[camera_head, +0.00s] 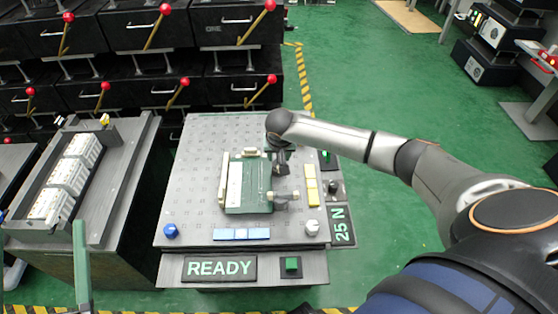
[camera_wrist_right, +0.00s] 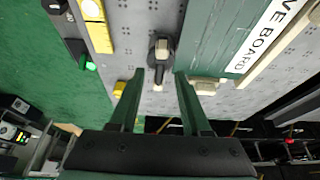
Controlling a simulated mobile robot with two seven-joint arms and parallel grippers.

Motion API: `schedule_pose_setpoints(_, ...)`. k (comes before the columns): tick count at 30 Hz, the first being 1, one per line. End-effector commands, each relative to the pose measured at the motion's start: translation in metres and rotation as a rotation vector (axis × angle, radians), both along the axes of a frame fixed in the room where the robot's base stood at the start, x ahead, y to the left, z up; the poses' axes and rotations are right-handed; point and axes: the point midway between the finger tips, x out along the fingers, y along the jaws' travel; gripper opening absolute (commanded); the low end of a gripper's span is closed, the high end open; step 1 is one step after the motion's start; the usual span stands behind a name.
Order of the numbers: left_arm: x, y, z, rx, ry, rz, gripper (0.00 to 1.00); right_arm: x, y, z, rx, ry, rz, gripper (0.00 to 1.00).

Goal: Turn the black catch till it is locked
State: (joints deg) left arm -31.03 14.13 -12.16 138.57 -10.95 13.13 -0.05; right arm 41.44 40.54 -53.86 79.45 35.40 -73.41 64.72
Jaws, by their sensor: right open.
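The black catch (camera_wrist_right: 159,50) shows in the right wrist view as a dark lever standing lengthwise on the grey plate, beside the green board (camera_wrist_right: 222,42). In the head view, a dark catch (camera_head: 281,203) sits by the board's lower right corner. My right gripper (camera_head: 281,168) is over the board's right edge, partly hidden by its own wrist. In the wrist view my right gripper (camera_wrist_right: 159,74) has its two fingers apart, with the catch's lower end between them in the picture. Contact cannot be told.
The grey perforated plate (camera_head: 190,150) carries yellow blocks (camera_head: 312,190), blue blocks (camera_head: 241,234), a blue knob (camera_head: 170,231) and a white knob (camera_head: 312,227). A READY sign (camera_head: 219,268) and green button (camera_head: 291,264) are in front. Black lever fixtures stand behind.

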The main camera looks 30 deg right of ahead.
Motion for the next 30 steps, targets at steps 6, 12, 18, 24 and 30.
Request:
schedule_pose_setpoints(6, -0.023, -0.004, 0.036, 0.004, -0.185, -0.035, 1.00, 0.006, -0.003, -0.017, 0.000, 0.000, 0.001, 0.47)
schedule_pose_setpoints(12, -0.038, -0.007, 0.054, 0.005, -0.282, -0.056, 1.00, 0.008, -0.005, -0.024, -0.001, 0.000, 0.000, 0.47)
schedule_pose_setpoints(18, -0.043, -0.007, 0.059, 0.006, -0.311, -0.062, 1.00, 0.009, -0.006, -0.026, -0.001, -0.001, 0.000, 0.47)
schedule_pose_setpoints(24, -0.043, -0.007, 0.059, 0.005, -0.310, -0.062, 1.00, 0.009, -0.006, -0.026, 0.000, 0.000, 0.000, 0.46)
schedule_pose_setpoints(30, -0.043, -0.007, 0.059, 0.005, -0.310, -0.061, 1.00, 0.009, -0.006, -0.026, 0.000, 0.000, 0.000, 0.24)
